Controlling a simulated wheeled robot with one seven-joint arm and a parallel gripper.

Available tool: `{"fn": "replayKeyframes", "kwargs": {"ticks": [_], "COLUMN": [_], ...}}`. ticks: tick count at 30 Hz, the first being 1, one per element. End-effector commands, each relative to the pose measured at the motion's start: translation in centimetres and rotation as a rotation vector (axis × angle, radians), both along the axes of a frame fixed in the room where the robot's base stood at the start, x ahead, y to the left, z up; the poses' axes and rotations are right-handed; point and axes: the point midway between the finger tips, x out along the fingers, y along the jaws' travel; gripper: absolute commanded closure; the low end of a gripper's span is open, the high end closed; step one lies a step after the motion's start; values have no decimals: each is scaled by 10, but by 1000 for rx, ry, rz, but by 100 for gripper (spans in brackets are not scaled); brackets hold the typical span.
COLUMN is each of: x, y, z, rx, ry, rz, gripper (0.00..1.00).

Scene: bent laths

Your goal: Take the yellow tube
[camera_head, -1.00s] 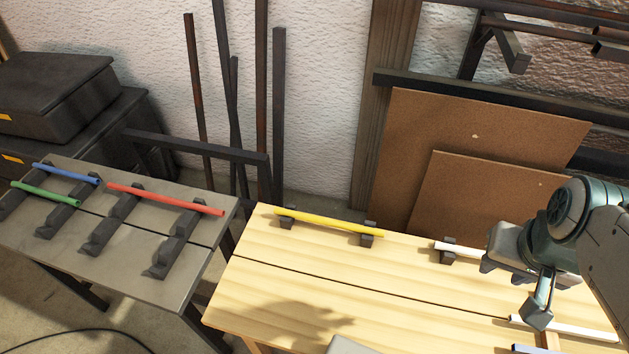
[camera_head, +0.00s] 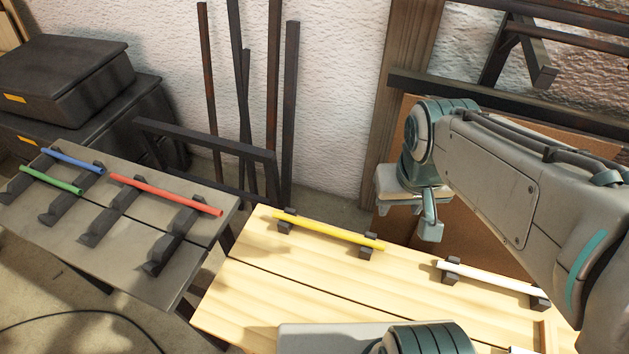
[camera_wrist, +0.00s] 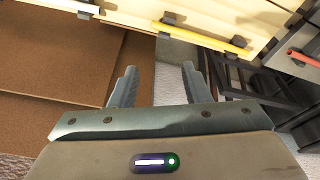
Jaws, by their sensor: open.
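The yellow tube (camera_head: 328,230) rests on two small dark supports along the back edge of the pale wooden table. It also shows near the top of the wrist view (camera_wrist: 200,35). My gripper (camera_wrist: 158,75) is open and empty, with its two fingers apart and pointing toward the table edge. In the head view my gripper (camera_head: 408,205) hangs above and to the right of the yellow tube, apart from it.
A white tube (camera_head: 490,277) lies on supports to the right on the pale table (camera_head: 270,290). Red (camera_head: 165,194), blue (camera_head: 72,160) and green (camera_head: 50,180) tubes lie on holders on the grey table (camera_head: 130,255) at left. Brown boards (camera_wrist: 75,75) lean behind the pale table.

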Motion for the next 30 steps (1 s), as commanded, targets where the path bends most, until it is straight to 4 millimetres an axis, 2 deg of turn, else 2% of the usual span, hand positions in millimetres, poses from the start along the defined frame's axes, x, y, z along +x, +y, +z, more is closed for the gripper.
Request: {"fn": "replayKeyframes", "kwargs": {"ticks": [2, 7, 14, 22, 30], "x": [10, 43, 86, 124, 138], "y": [1, 20, 54, 105, 153], "z": [5, 6, -8, -46, -92], "rx": [-31, -128, -241, -325, -356], "ry": [35, 140, 276, 419, 516], "rz": [36, 219, 488, 803, 1062], "gripper": [57, 57, 57, 57, 57]}}
